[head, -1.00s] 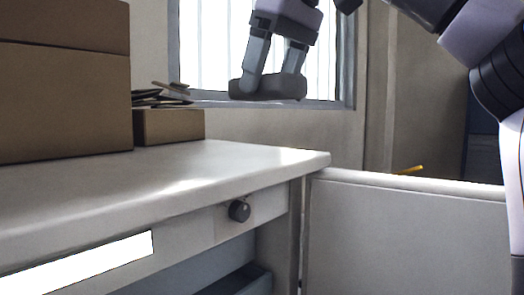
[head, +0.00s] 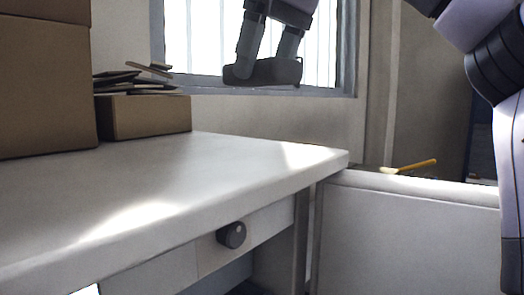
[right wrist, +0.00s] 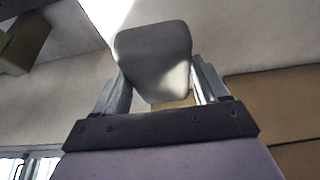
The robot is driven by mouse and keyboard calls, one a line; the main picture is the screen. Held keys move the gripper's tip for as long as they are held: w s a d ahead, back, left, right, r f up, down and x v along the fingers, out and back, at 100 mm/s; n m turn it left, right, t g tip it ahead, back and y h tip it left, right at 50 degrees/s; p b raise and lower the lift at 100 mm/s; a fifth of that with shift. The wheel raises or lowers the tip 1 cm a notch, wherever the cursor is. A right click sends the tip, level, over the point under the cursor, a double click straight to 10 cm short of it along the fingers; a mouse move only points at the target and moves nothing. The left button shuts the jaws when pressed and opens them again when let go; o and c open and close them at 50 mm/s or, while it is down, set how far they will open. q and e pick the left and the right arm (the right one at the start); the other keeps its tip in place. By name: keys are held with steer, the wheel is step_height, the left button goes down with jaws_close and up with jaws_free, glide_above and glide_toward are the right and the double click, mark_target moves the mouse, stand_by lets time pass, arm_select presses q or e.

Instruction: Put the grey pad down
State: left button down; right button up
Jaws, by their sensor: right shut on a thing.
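The grey pad (head: 266,73) is a dark, flat, rounded piece held up in the air in front of the window in the head view. It also shows in the right wrist view (right wrist: 153,55), between the two fingers. My right gripper (head: 264,66) comes down from the top and is shut on the pad, well above the level of the white tabletop (head: 190,165). The pad touches nothing but the fingers as far as I can see. My left gripper is not in view.
Large cardboard boxes (head: 42,85) stand at the left of the table. A small box (head: 145,117) with several dark flat pieces (head: 130,80) on top is beside them. A dark knob (head: 231,235) sits on the drawer front. A yellow-handled tool (head: 412,166) lies at the right. The table's right part is clear.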

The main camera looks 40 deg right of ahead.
mark_target(282, 84)
steer(key=shift+s, duration=0.1)
steer(key=shift+f, duration=4.8)
steer(key=shift+f, duration=0.15)
steer(key=o, duration=0.9)
steer(key=shift+o, duration=0.2)
steer(key=v, duration=0.7)
